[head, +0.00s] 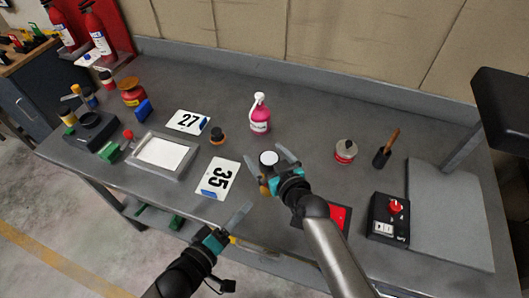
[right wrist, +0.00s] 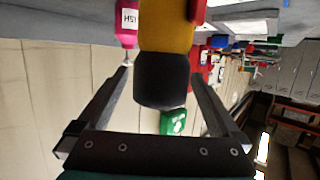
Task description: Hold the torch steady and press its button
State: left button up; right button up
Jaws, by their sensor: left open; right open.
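The torch (head: 268,158) stands on the grey table near its front middle, its pale round lens facing up. In the right wrist view the torch (right wrist: 162,78) shows a yellow body and a black end. My right gripper (head: 263,153) is open, with one finger on either side of the torch; gaps show between the fingers and the black end. My left gripper (head: 246,226) is open and empty by the table's front edge, lower left of the torch.
A pink bottle (head: 260,114) stands behind the torch. Number cards 35 (head: 222,172) and 27 (head: 188,121) and a framed tray (head: 160,155) lie to the left.

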jog(key=shift+w+a+f, duration=0.2)
jog(key=shift+w+a, duration=0.1)
jog(key=shift+w, duration=0.25)
grip_shut()
pick_arm(q)
grip_shut()
dwell(0.7)
dwell(1.5)
